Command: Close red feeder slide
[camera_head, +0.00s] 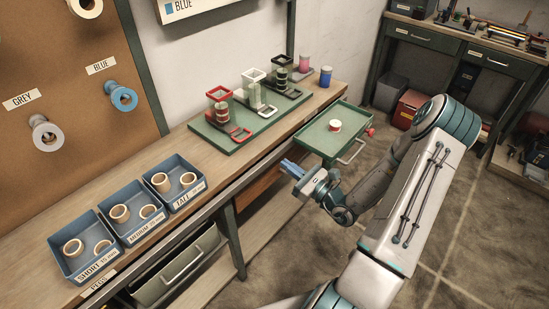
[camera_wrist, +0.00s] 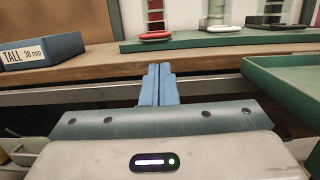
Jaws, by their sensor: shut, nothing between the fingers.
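The red feeder (camera_head: 219,97) stands on the left end of the green board (camera_head: 205,137) on the bench. Its red slide (camera_head: 240,134) sticks out at the front, toward the bench edge. In the wrist view the red slide (camera_wrist: 156,36) lies at the near edge of the green board (camera_wrist: 190,43), just left of the white one. My gripper (camera_head: 289,167) is shut and empty, with its blue fingers (camera_wrist: 158,84) together. It is in front of the bench, apart from the slide, and points toward the bench in the wrist view.
White (camera_head: 267,111) and black (camera_head: 292,93) slides sit right of the red one. An open green drawer or tray (camera_head: 318,143) holding a roll juts out at the right. Blue bins (camera_head: 72,268) of rings stand left. The bench front (camera_wrist: 100,75) lies ahead of my fingers.

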